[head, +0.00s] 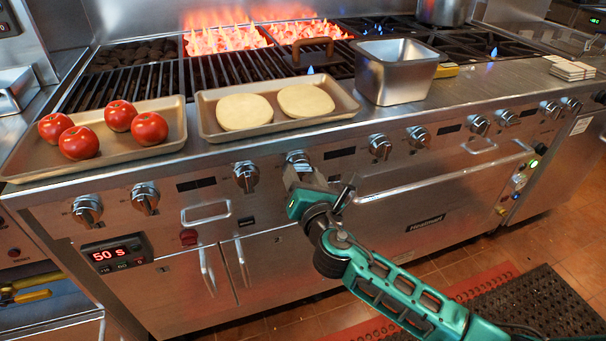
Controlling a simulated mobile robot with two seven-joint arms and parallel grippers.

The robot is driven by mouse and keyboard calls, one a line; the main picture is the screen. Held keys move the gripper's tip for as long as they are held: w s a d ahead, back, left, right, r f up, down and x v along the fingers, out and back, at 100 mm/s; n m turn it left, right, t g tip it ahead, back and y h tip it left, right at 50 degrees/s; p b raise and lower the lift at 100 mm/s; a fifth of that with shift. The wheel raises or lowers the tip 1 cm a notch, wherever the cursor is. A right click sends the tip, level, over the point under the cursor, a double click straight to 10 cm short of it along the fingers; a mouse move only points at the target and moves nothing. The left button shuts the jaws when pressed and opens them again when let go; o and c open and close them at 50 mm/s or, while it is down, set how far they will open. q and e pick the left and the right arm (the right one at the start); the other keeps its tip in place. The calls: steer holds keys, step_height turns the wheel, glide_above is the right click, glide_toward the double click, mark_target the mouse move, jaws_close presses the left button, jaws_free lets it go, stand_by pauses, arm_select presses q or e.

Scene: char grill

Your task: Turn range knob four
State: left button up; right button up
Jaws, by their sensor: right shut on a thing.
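A row of silver knobs runs along the front panel of the range (340,130). The fourth knob from the left (297,157) is partly covered by my right gripper (296,172). My right gripper reaches up to it from the lower right and is shut on it; the fingertips are mostly hidden by the gripper's own body. The third knob (246,177) is just left of the gripper, and the fifth knob (380,147) is to its right. The knob's pointer cannot be read. My left gripper is not in view.
A tray of tomatoes (178,137) and a tray with two pale patties (348,106) sit on the front ledge. A steel pan (398,72) stands to their right. Flames (225,40) burn at the back. The oven handle (445,175) juts out right of my gripper.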

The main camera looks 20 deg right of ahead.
steer(key=m, duration=0.5)
steer(key=shift+r+m, duration=0.1)
steer(key=shift+m, duration=0.2)
stand_by(0.4)
steer(key=o, duration=1)
steer(key=s, duration=1.3)
steer(key=shift+a+r+p, duration=0.15)
steer(key=shift+r+p, duration=0.2)
steer(key=shift+f, duration=0.1)
